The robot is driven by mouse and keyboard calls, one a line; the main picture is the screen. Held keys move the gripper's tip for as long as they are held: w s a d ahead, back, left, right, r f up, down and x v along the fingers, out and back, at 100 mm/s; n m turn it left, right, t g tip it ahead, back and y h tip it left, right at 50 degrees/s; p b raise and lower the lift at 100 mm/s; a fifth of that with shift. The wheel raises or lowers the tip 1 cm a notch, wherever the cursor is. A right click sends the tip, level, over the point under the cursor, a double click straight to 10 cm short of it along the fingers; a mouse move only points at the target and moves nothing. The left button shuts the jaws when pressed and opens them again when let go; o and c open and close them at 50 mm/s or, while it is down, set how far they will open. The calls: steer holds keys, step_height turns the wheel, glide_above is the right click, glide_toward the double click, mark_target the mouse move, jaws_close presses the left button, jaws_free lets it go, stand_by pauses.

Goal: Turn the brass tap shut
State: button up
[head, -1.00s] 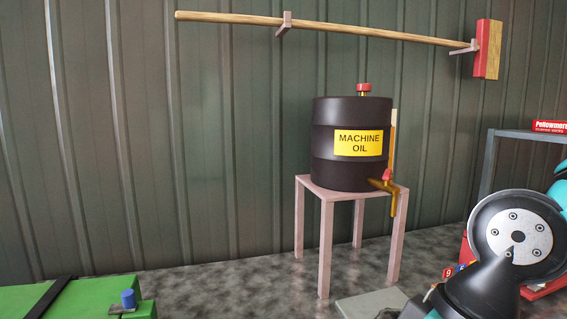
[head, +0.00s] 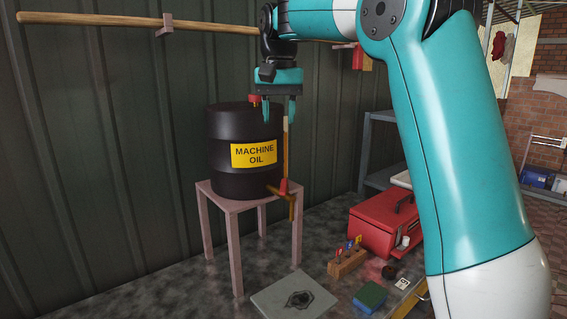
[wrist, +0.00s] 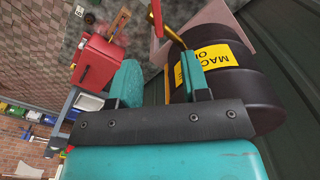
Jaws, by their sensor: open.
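The brass tap (head: 290,204) sticks out low on the right front of the black "MACHINE OIL" drum (head: 226,128), with a red handle (head: 284,185) on top. The drum stands upright on a pink stand (head: 236,206). In the head view my gripper (head: 280,111) points down, open and empty, by the drum's upper right edge, above the tap and apart from it.
A grey plate (head: 292,296) with a dark patch lies on the floor before the stand.

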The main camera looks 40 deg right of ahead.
mark_target(283, 187)
steer(key=shift+m, duration=0.4)
steer(key=f, duration=0.5)
steer(key=d+f+p, duration=0.1)
steer(key=f, duration=0.5)
steer(key=f+p, duration=0.1)
steer(key=f, duration=0.4)
steer(key=shift+w+d+f, duration=0.15)
steer(key=shift+w, duration=0.05)
jaws_close()
